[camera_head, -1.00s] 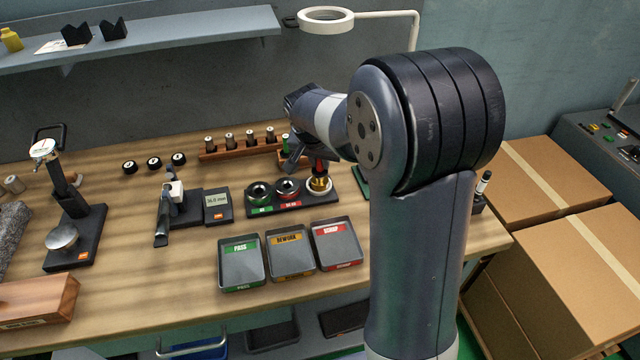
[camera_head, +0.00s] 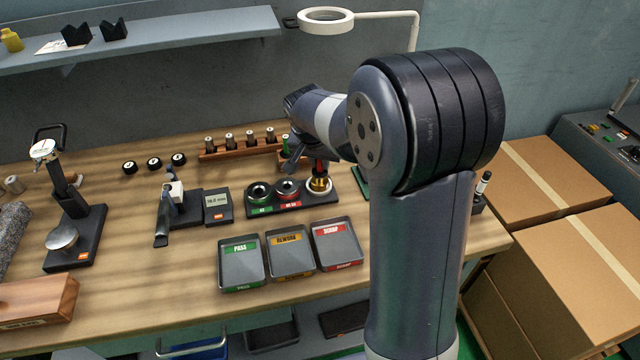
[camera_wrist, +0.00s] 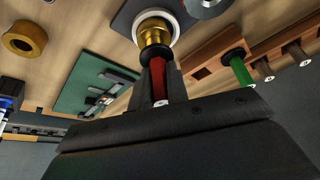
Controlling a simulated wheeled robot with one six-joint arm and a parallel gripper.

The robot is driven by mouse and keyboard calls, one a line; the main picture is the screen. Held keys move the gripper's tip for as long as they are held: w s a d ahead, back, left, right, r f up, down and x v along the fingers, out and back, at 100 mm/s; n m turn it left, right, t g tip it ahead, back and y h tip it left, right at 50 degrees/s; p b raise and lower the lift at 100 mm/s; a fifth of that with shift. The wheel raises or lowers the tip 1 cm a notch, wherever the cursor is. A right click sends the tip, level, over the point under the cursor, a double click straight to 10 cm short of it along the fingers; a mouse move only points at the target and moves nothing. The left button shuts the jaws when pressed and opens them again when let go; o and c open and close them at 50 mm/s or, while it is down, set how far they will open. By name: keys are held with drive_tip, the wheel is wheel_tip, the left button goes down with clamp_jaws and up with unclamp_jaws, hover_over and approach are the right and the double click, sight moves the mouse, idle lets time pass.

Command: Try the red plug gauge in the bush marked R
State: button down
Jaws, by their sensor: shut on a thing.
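My gripper (camera_wrist: 160,85) is shut on the red handle of the red plug gauge (camera_wrist: 160,78). The handle also shows in the head view (camera_head: 320,167), partly covered by my wrist. Beyond the handle is a dark collar and a brass-coloured part (camera_wrist: 155,32), lined up with a pale ring (camera_wrist: 172,18). In the head view this brass-coloured part (camera_head: 319,184) stands in the right-hand place of the black block (camera_head: 327,201). I cannot tell how deep the gauge sits or where the brass part divides. No R mark is readable.
A green-handled gauge (camera_wrist: 238,68) stands in a wooden rack close by. A loose brass ring (camera_wrist: 24,38) lies near a green board (camera_wrist: 92,88). Trays marked PASS, REWORK (camera_head: 290,250) and SCRAP stand in front.

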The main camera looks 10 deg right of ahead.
drive_tip(key=shift+r+p, duration=0.1)
drive_tip(key=shift+p, duration=0.2)
drive_tip(key=shift+r, duration=0.35)
drive_tip(key=shift+r+p, duration=0.6)
drive_tip(key=shift+r, duration=0.1)
drive_tip(key=shift+r, duration=0.3)
drive_tip(key=shift+r+p, duration=1.95)
drive_tip(key=shift+r, duration=0.55)
